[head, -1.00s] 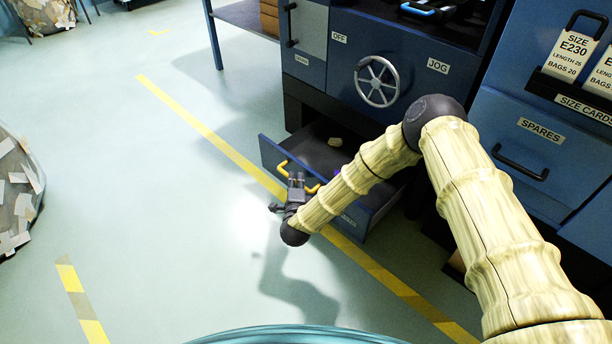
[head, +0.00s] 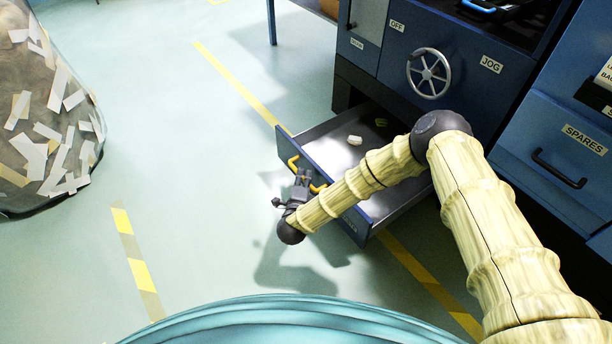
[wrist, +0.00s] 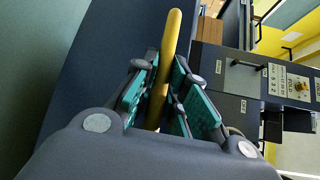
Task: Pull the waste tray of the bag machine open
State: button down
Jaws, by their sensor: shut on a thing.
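The waste tray (head: 335,127) is a dark blue drawer low on the bag machine (head: 400,55). It stands well out from the machine, with a few small scraps (head: 355,140) inside. Its yellow handle (head: 293,162) is on the front panel, and it also shows in the wrist view (wrist: 172,45). My gripper (head: 302,178) is at the handle, and in the wrist view my gripper (wrist: 163,85) has its teal-padded fingers on both sides of the yellow bar, shut on it. My arm hides part of the tray's right side.
A handwheel (head: 429,73) is on the machine above the tray. A blue unit with a SPARES drawer (head: 560,160) stands to the right. A large bag of paper scraps (head: 50,115) stands at left. The floor (head: 190,200) in front of the tray is clear, with yellow tape lines.

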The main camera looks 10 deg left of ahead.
jog(key=shift+w+a+r, duration=0.1)
jog(key=shift+a, duration=0.05)
jog(key=c, duration=1.5)
grip_release()
jog(key=shift+o, duration=0.2)
jog(key=s+d+r, duration=0.1)
jog(key=s, duration=1.1)
jog(key=shift+r, duration=0.25)
